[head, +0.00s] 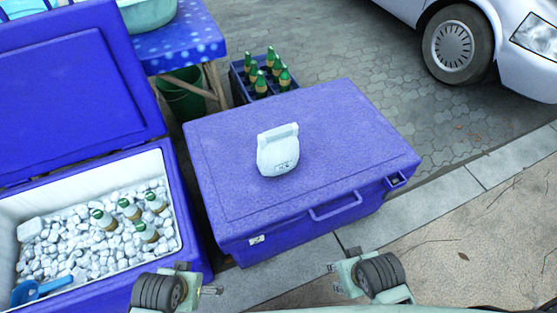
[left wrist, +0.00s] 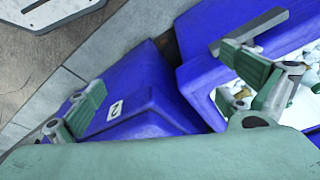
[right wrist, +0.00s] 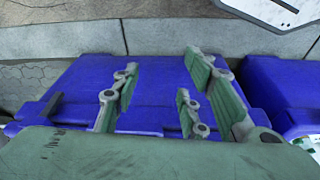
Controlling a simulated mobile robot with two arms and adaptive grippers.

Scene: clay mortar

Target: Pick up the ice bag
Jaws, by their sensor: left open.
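The ice bag (head: 278,153), a small white bag with a printed label and a narrow top, stands on the closed lid of a blue cooler (head: 225,135). My right gripper (head: 335,276) is low in the head view, on the near side of the cooler and apart from the bag. Its fingers are spread with nothing between them in the right wrist view (right wrist: 160,85). My left gripper (head: 200,281) is at the bottom left, near the gap between the coolers. It is open and empty in the left wrist view (left wrist: 165,75). I cannot make out the bag in either wrist view.
An open blue cooler (head: 185,215) on the left holds ice, several green-capped bottles and a blue scoop (head: 36,291). A bottle crate (head: 236,82), a blue-covered table (head: 190,40) and a parked car (head: 400,10) are behind. The lid around the bag is clear.

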